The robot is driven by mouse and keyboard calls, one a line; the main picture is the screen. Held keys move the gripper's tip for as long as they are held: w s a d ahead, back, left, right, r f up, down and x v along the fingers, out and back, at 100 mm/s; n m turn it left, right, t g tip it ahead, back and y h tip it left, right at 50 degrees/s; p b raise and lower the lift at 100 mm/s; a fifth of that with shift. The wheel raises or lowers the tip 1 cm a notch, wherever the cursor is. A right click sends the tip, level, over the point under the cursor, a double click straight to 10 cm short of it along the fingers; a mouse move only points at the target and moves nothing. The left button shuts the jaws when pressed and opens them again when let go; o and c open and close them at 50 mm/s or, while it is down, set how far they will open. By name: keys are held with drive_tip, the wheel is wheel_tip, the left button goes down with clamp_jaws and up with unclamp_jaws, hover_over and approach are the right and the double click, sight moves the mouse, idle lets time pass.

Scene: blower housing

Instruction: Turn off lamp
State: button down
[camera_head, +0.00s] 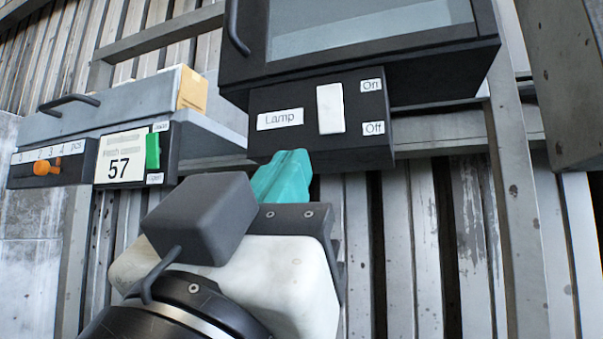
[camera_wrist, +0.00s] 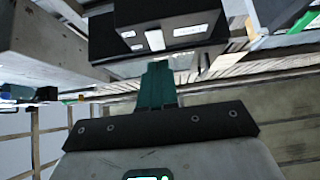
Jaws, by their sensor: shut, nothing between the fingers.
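The lamp switch (camera_head: 330,108) is a white rocker on the front of a dark box, with a "Lamp" label (camera_head: 280,118) to its left. An "On" label (camera_head: 371,85) is at its upper right and an "Off" label (camera_head: 373,128) at its lower right. I cannot tell which way the rocker is tipped. My gripper (camera_head: 292,158) has teal fingers that are shut and empty, just below the box and lower left of the switch. In the wrist view the switch (camera_wrist: 155,40) is beyond the fingertips (camera_wrist: 158,66), apart from them.
A dark cabinet (camera_head: 400,55) with a handle is above the lamp box. At left, another unit has an orange knob (camera_head: 42,168), a green switch (camera_head: 152,151) and a "57" panel (camera_head: 121,169). Grey metal posts (camera_head: 515,180) and slatted wall stand behind.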

drive_tip(key=shift+s+a+f+b, duration=0.2)
drive_tip(key=shift+s+f, duration=0.2)
drive_tip(key=shift+f, duration=0.25)
drive_tip(key=shift+s+a+f+b, duration=0.1)
drive_tip(key=shift+s+f+b, duration=0.1)
drive_tip(key=shift+s+f, duration=0.3)
drive_tip(key=shift+s+a+f+b, duration=0.15)
drive_tip(key=shift+s+f+b, duration=0.1)
drive_tip(key=shift+f, duration=0.5)
